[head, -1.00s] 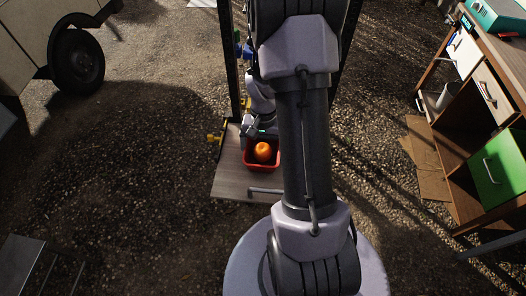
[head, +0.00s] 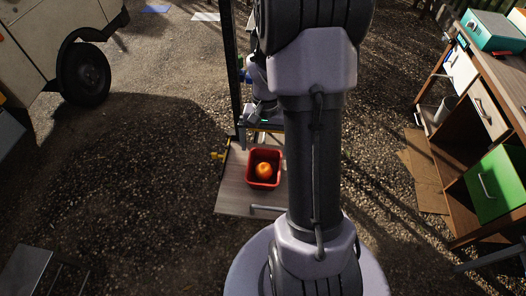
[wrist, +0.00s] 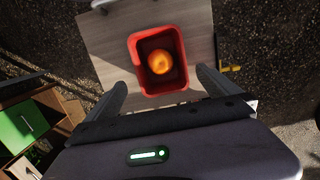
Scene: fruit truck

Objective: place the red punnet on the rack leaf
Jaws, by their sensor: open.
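The red punnet (head: 264,182) sits upright on the wooden rack leaf (head: 236,192), with an orange fruit (head: 264,170) inside it. In the wrist view the punnet (wrist: 146,84) rests on the pale leaf (wrist: 200,45) and the fruit (wrist: 159,62) shows in it. My gripper (wrist: 162,84) is open, with one finger on either side of the punnet's near end in that view. I see gaps between the fingers and the punnet's walls. In the head view my gripper (head: 262,130) is behind the punnet, apart from it and partly hidden by my arm.
A workbench with a green drawer (head: 496,184) stands at the right, and a teal box (head: 494,30) lies on its top. A vehicle with a black wheel (head: 84,73) is at the upper left. Dark rack posts (head: 231,70) rise behind the leaf. Gravel ground lies open to the left.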

